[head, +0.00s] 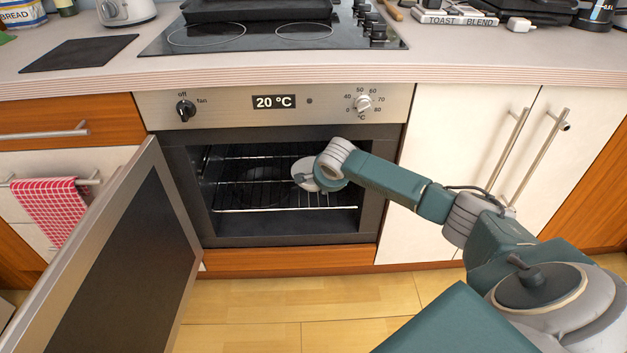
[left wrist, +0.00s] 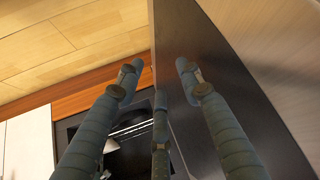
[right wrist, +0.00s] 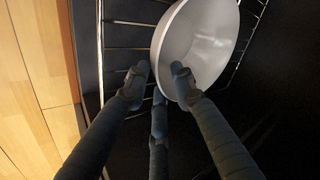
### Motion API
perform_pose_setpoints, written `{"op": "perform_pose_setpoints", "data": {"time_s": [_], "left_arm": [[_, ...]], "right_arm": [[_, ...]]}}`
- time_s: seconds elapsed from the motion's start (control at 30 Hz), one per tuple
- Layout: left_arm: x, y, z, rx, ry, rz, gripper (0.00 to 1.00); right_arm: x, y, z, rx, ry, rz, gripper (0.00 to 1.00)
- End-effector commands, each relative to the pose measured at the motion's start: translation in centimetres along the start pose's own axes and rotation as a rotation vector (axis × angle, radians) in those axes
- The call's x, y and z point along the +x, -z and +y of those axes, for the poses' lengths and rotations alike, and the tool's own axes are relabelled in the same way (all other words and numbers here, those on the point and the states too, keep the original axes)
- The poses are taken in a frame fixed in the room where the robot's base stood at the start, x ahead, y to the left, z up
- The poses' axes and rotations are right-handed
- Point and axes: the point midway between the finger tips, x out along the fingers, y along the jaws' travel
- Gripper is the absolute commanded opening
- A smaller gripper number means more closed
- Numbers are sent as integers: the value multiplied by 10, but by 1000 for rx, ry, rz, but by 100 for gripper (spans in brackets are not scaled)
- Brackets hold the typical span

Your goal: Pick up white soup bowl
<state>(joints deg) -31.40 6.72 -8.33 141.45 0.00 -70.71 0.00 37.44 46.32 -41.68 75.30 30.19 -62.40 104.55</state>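The white soup bowl (head: 304,174) is on the wire rack inside the open oven, partly hidden by my right arm's wrist. It also shows large in the right wrist view (right wrist: 205,45). My right gripper (right wrist: 160,72) is open with its fingertips at the bowl's near rim. One finger overlaps the bowl's inside, and the other is outside the rim. I cannot tell whether either touches it. My left gripper (left wrist: 157,68) is open and empty, with the oven door (left wrist: 205,115) and its edge behind the fingers. The left gripper is out of the head view.
The oven door (head: 125,265) stands open at the left. Oven racks (head: 250,209) and side walls surround my right gripper closely. A counter with a cooktop (head: 270,33) is above. A red checked towel (head: 52,212) hangs at left. The wooden floor in front is clear.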

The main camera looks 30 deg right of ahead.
Motion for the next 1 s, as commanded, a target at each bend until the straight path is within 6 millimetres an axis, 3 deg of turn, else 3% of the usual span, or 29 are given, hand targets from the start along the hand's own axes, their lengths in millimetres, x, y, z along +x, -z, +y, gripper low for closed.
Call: {"op": "perform_pose_setpoints", "data": {"time_s": [0.1,0.23,0.77,1.0], "left_arm": [[0,0,0,0,0,-1,37],[0,0,0,0,0,-1,37],[-1,-2,0,0,0,-12,37],[-10,-36,-5,-5,9,-144,37]], "right_arm": [[0,0,0,0,0,0,24],[0,0,0,0,0,0,0],[-3,1,-2,0,2,1,0],[-13,5,-8,1,3,0,0]]}}
